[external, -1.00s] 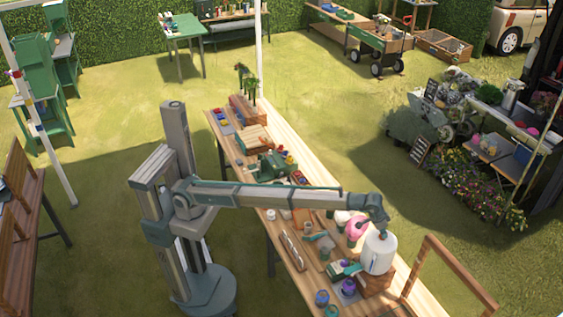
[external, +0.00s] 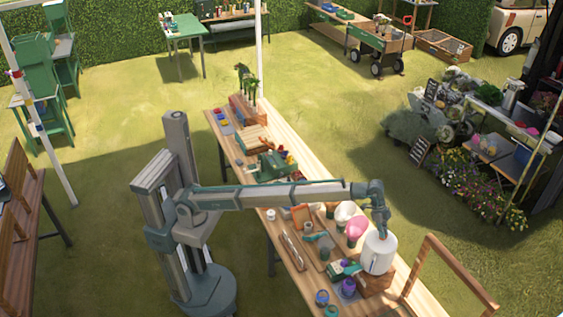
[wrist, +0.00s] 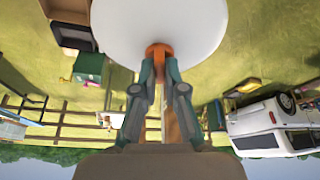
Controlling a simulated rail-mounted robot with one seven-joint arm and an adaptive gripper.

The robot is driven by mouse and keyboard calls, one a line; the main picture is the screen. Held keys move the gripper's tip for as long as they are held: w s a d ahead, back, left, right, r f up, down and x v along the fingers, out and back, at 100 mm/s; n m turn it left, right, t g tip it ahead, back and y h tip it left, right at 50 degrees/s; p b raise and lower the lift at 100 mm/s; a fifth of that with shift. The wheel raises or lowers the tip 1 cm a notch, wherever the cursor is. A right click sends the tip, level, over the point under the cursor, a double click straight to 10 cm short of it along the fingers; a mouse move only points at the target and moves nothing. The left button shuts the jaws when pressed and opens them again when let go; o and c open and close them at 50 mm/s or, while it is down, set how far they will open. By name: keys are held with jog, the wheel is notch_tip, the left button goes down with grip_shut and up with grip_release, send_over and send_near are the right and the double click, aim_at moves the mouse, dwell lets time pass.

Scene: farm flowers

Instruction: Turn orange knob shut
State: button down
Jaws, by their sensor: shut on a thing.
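The orange knob (wrist: 158,50) shows in the wrist view at the edge of a large white rounded container (wrist: 160,22). My gripper (wrist: 158,62) has its two fingers closed around the knob from both sides, hiding part of it. In the external view the white container (external: 379,254) stands on a wooden block (external: 374,284) near the front end of the long table. My gripper reaches its upper part from above. The knob itself cannot be made out in the external view.
The long wooden table (external: 262,118) holds pots, a pink bloom (external: 356,228), a green tool (external: 345,268) and a purple item (external: 348,286) close to the container. An empty wooden frame (external: 450,270) stands at the right. Grass lies open beyond the table.

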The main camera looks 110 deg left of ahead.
jog(key=shift+w+a+m+g+h+b, duration=0.1)
jog(key=shift+m+g+h+b, duration=0.2)
jog(key=shift+m, duration=0.65)
jog(key=shift+m+g+h+b, duration=0.2)
jog(key=shift+m+b, duration=0.2)
jog(key=shift+m, duration=0.55)
jog(key=c, duration=1.2)
grip_release()
jog(key=shift+c, duration=0.2)
jog(key=v, duration=1.2)
jog(key=shift+a, duration=0.1)
